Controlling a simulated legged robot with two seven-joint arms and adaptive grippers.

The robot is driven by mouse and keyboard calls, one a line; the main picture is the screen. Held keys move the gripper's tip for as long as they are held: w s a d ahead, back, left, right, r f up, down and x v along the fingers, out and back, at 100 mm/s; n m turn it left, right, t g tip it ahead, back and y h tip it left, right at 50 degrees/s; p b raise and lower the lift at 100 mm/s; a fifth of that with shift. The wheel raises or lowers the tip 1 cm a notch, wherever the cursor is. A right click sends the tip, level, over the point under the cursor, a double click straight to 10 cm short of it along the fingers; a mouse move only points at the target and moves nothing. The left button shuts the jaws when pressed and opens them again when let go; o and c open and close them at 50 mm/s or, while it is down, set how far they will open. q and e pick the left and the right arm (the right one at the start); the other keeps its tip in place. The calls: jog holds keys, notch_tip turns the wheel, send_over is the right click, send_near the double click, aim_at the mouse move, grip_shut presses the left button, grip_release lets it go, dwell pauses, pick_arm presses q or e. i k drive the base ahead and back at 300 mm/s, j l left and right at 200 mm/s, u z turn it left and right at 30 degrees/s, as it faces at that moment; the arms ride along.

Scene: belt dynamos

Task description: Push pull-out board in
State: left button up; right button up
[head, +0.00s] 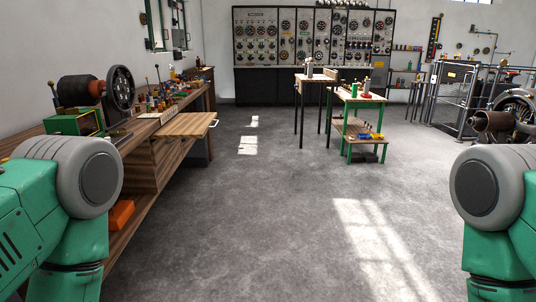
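The pull-out board (189,125) is a flat wooden board at the right side of the long wooden workbench (142,130) on the left. It sticks out from the bench front over the floor, with a small light handle (213,123) on its outer edge. My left arm shows only as green and grey links at the lower left, and my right arm likewise at the lower right. Neither gripper is in the picture, so their fingers cannot be seen. No part of my arms in view touches the board.
The bench carries a machine with a dark wheel (121,88) and many small items. An orange box (121,215) lies on its lower shelf. A green-legged table (360,98) stands ahead, with a dark-legged table (316,78) beside it. The grey floor (260,220) between is clear.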

aim_at(195, 125)
jog(key=i+u, duration=0.2)
jog(key=i, duration=0.2)
jog(key=i+l+u, duration=0.25)
jog(key=i, duration=0.15)
jog(key=i+l+u, duration=0.2)
jog(key=i, duration=0.2)
jog(key=i+l+u, duration=0.15)
jog(key=i, duration=0.45)
